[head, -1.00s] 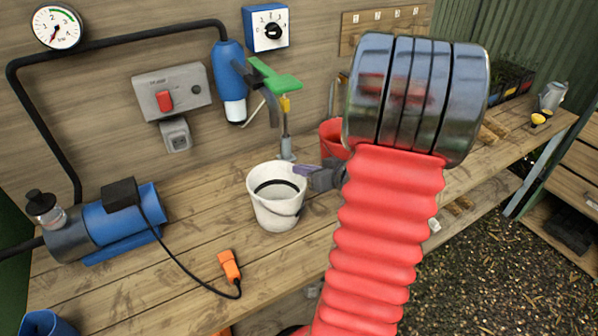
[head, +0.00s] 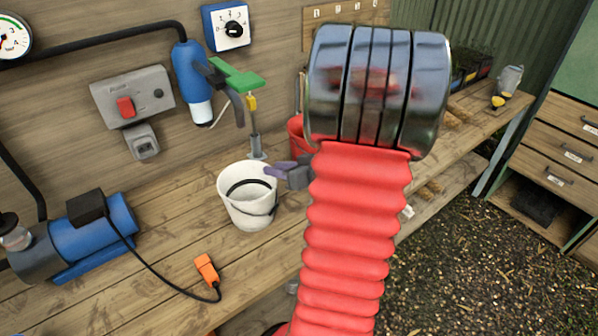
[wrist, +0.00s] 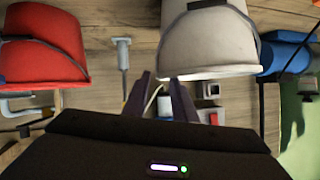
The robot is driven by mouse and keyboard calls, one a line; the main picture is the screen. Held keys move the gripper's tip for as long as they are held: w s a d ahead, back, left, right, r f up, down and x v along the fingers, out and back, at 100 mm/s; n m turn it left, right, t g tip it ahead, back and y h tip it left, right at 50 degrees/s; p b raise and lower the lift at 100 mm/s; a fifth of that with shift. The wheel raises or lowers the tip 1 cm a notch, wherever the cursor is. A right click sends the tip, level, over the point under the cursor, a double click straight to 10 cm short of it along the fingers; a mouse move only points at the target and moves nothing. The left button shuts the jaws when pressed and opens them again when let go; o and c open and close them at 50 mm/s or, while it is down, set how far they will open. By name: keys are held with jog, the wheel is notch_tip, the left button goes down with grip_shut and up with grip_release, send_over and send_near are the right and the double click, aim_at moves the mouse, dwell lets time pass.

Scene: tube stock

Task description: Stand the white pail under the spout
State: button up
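The white pail (head: 247,208) stands upright on the wooden bench, with a dark band or handle across it. In the wrist view the pail (wrist: 208,45) shows at the top, inverted. My gripper (head: 268,170) is at the pail's right rim in the head view. In the wrist view my gripper (wrist: 161,76) has its two fingers apart, tips close to the rim; I cannot tell if they touch it. A dark grey spout (head: 238,108) hangs beside the blue housing (head: 188,70), under a green lever (head: 236,76), behind and above the pail.
A red pail (head: 297,138) stands behind my arm, also in the wrist view (wrist: 42,50). A grey post (head: 256,147) stands behind the white pail. A blue pump (head: 95,235) and an orange connector (head: 206,268) on a black cable lie left. Bare bench lies between.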

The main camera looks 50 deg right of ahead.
jog(key=v, duration=1.2)
jog(key=shift+w+a, duration=0.1)
jog(key=shift+w, duration=0.05)
dwell(0.6)
